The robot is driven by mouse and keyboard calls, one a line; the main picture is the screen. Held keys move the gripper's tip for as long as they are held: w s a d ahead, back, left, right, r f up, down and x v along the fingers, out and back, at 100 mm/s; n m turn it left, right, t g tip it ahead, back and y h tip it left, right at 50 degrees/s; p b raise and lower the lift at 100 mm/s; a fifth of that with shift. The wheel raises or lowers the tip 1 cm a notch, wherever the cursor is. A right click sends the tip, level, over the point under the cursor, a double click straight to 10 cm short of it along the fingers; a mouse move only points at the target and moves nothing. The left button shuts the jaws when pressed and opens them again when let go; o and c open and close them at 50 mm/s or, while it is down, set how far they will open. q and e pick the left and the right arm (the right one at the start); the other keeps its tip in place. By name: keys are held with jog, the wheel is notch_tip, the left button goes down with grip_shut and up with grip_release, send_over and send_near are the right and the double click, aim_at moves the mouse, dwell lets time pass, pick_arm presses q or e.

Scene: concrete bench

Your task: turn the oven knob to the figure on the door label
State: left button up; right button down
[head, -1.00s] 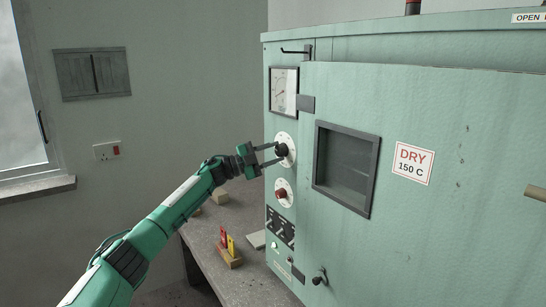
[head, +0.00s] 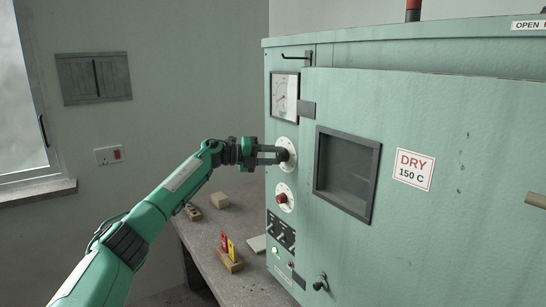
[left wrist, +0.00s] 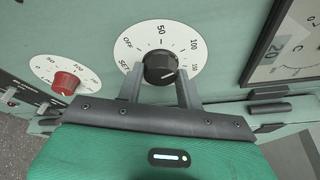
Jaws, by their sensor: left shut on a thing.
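The oven's upper knob (left wrist: 160,67) is black and sits in a white dial (left wrist: 183,30) with OFF, 50, 100 and a higher, partly hidden figure. My left gripper (head: 284,155) is shut on this knob, one finger on each side in the left wrist view (left wrist: 160,88). A pale mark on the knob points to the lower right there, toward the figures past 100; the exact setting is hard to read. The door label (head: 415,170) reads DRY 150 C. My right gripper is not in view.
A red knob (head: 282,198) on its own dial sits below, with switches (head: 281,230) under it. A gauge (head: 285,97) is above. The bench (head: 205,240) holds small blocks and a wooden holder (head: 230,262) with red and yellow pieces. The oven door has a window (head: 346,172).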

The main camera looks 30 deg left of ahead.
pick_arm(q)
jog(key=m+y, duration=0.1)
jog(key=m, duration=0.1)
jog(key=m+y, duration=0.1)
jog(key=m, duration=0.1)
jog(key=shift+s+d+r, duration=0.1)
jog(key=shift+d+r, duration=0.05)
jog(key=shift+r, duration=0.05)
jog(key=shift+d+m+y, duration=0.1)
jog(key=shift+m+y, duration=0.9)
jog(key=shift+m, duration=0.5)
jog(key=o, duration=1)
jog(key=shift+s+r, duration=0.1)
